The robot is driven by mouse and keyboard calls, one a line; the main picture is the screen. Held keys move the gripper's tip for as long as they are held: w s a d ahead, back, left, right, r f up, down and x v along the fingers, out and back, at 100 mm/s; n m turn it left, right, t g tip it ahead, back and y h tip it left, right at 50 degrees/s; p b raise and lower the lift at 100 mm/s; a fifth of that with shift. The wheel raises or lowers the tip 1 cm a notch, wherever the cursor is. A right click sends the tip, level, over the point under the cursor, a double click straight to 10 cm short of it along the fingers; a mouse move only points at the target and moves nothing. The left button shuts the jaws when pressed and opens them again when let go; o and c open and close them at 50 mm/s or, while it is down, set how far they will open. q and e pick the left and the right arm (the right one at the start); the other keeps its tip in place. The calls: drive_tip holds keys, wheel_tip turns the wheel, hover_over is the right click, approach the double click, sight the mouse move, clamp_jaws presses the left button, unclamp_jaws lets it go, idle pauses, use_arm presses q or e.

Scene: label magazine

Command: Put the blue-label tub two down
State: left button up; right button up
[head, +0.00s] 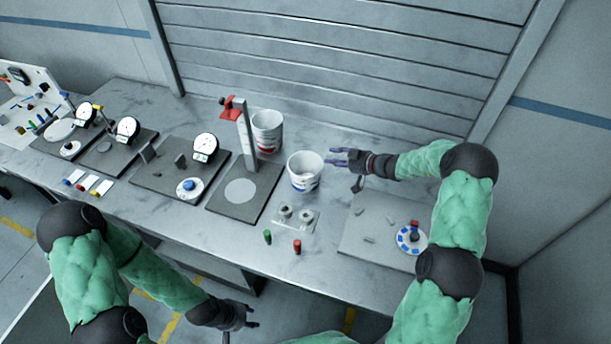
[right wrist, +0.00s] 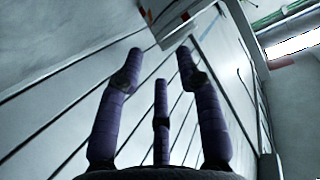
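The blue-label tub (head: 304,171) is a white open tub with blue marking low on its side, standing upright on the bench near its middle. My right gripper (head: 334,156) is just right of its rim in the head view; I cannot tell whether they touch. In the right wrist view its fingers (right wrist: 160,75) are spread with nothing between them. Another white tub (head: 267,132), with red marking, stands behind and left of it. My left gripper (head: 252,318) hangs low in front of the bench, away from the tubs; its finger opening is too small to judge.
A grey stand with a red-topped post (head: 246,140) is left of the blue-label tub. In front are a small plate with two knobs (head: 296,216), a green cylinder (head: 267,236) and a red one (head: 297,246). A grey board (head: 372,225) lies right. Dial gauges (head: 205,147) stand left.

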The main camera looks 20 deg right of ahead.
sight(317, 155)
drive_tip(key=shift+p+x, duration=0.6)
drive_tip(key=shift+x, duration=3.55)
drive_tip(key=shift+d+f, duration=0.15)
